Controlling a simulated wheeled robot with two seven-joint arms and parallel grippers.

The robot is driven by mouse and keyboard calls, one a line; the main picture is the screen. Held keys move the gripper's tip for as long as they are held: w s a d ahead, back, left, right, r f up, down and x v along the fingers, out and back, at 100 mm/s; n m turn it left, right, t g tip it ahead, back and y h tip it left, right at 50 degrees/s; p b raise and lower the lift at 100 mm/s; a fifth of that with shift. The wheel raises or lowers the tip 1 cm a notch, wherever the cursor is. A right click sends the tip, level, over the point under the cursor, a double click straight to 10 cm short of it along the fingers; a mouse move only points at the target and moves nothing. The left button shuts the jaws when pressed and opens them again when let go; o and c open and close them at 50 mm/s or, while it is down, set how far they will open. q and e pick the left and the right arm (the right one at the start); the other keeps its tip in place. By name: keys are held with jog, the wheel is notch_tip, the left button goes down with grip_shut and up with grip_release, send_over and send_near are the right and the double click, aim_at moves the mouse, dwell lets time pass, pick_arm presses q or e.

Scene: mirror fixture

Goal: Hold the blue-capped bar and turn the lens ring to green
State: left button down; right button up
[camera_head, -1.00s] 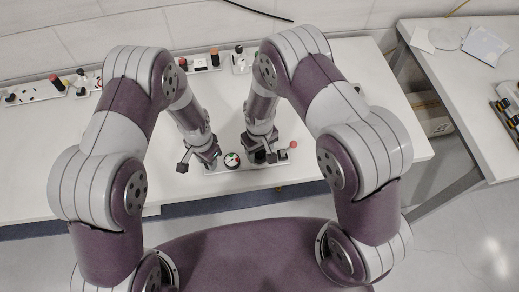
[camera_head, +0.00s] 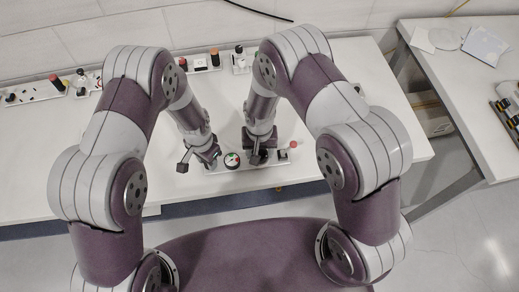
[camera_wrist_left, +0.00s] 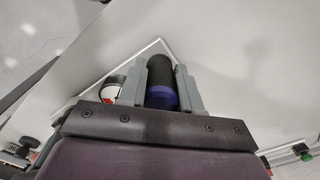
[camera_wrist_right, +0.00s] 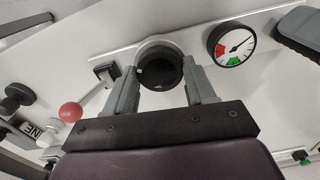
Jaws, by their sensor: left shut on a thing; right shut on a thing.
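My left gripper (camera_head: 210,157) is upright at the left end of the white fixture (camera_head: 215,171). In the left wrist view its fingers are shut on the black bar (camera_wrist_left: 160,69) with a blue band (camera_wrist_left: 161,98). My right gripper (camera_head: 260,156) is right of the gauge (camera_head: 232,160).
A red ball knob (camera_wrist_right: 70,112) on a lever, black knobs (camera_wrist_right: 19,95) and a small lettered plate (camera_wrist_right: 32,128) are left of the ring in the right wrist view. Other fixtures (camera_head: 200,63) stand along the back of the table. The table front is clear.

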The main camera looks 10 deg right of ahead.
aim_at(260, 154)
jog(key=shift+m, duration=1.9)
jog(key=o, duration=1)
jog(key=shift+o, duration=0.2)
notch_tip(260, 154, up, 12)
